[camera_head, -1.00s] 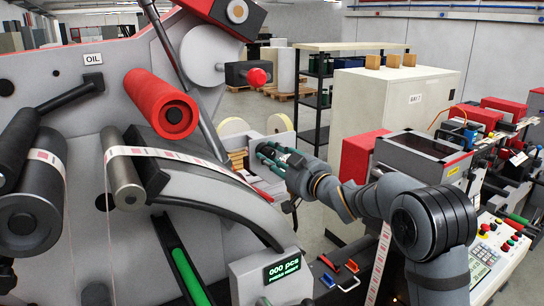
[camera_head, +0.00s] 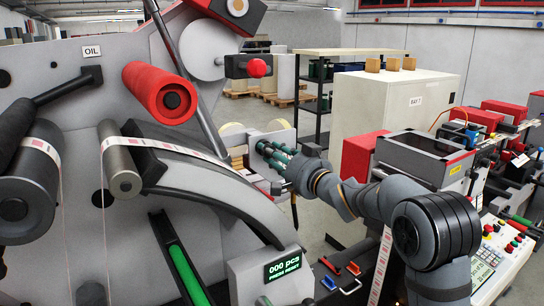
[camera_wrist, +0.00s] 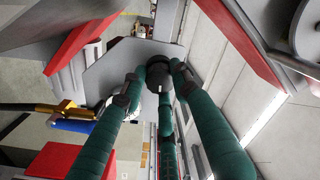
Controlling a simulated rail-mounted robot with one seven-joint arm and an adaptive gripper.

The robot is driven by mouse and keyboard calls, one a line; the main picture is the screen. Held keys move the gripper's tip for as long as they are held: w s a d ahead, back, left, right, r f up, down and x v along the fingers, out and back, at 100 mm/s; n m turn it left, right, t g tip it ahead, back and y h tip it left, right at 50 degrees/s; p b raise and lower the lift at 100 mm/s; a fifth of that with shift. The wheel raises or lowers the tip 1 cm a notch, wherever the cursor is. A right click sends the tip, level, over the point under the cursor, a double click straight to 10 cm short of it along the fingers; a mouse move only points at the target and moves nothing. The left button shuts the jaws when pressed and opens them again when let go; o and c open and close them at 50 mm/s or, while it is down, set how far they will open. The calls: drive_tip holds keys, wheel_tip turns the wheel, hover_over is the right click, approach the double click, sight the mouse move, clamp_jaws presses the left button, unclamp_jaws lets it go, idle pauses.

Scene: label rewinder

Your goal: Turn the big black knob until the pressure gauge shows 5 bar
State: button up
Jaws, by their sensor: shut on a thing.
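The big black knob (camera_wrist: 158,72) sits on a grey plate in the upper middle of the wrist view. The teal fingers of my gripper (camera_wrist: 158,82) reach around it and their dark tips close on its rim. In the head view my gripper (camera_head: 272,155) is at the grey panel in the middle, with the fingers pointing left into it. The fingers hide most of the knob there. A pale round part (camera_wrist: 107,112) shows partly behind the left finger in the wrist view; I cannot tell whether it is the gauge. No gauge reading is legible.
The large grey rewinder (camera_head: 120,65) with red and dark rollers fills the left. A counter display (camera_head: 282,267) reads 000 pcs. A red knob (camera_head: 257,68) stands above my gripper. A pale cabinet (camera_head: 395,105) and red-topped machines stand at the right.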

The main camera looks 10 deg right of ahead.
drive_tip(key=shift+d+r+m+t, duration=0.1)
drive_tip(key=shift+r+m+t, duration=0.1)
drive_tip(key=shift+m, duration=0.65)
drive_tip(key=shift+r+m+t, duration=0.1)
drive_tip(key=shift+r+m, duration=0.05)
drive_tip(key=shift+m, duration=0.7)
drive_tip(key=o, duration=0.8)
drive_tip(key=shift+c, duration=0.2)
drive_tip(key=o, duration=0.4)
drive_tip(key=shift+f, duration=0.25)
drive_tip(key=v, duration=1.2)
